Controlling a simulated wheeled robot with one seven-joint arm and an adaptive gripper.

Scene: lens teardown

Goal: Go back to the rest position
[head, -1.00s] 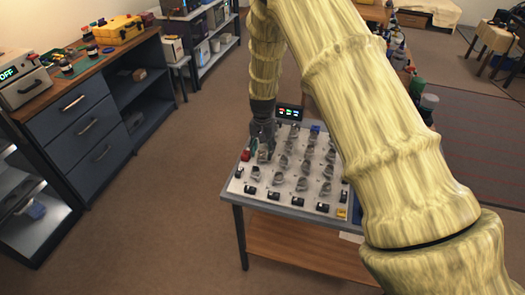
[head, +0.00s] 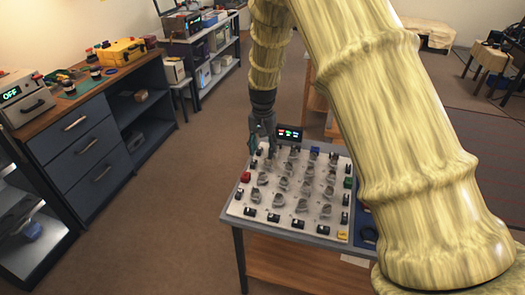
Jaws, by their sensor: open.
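My gripper (head: 263,144) hangs from my arm, pointing down over the back left part of the panel in the head view. Its fingers look apart, and I see nothing held between them. Below it is a pale panel (head: 237,208) on a small table (head: 280,232), carrying rows of grey knobs, black switches along the front, and a red button at the left (head: 245,177). A small dark display (head: 289,132) with coloured digits stands at the panel's back edge. My arm hides the area right of the panel.
A dark blue drawer cabinet (head: 85,145) with a wooden top stands at the left, bearing a yellow toolbox (head: 122,50) and a device reading OFF (head: 25,97). Shelves (head: 205,45) stand behind. The brown floor between cabinet and table is clear.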

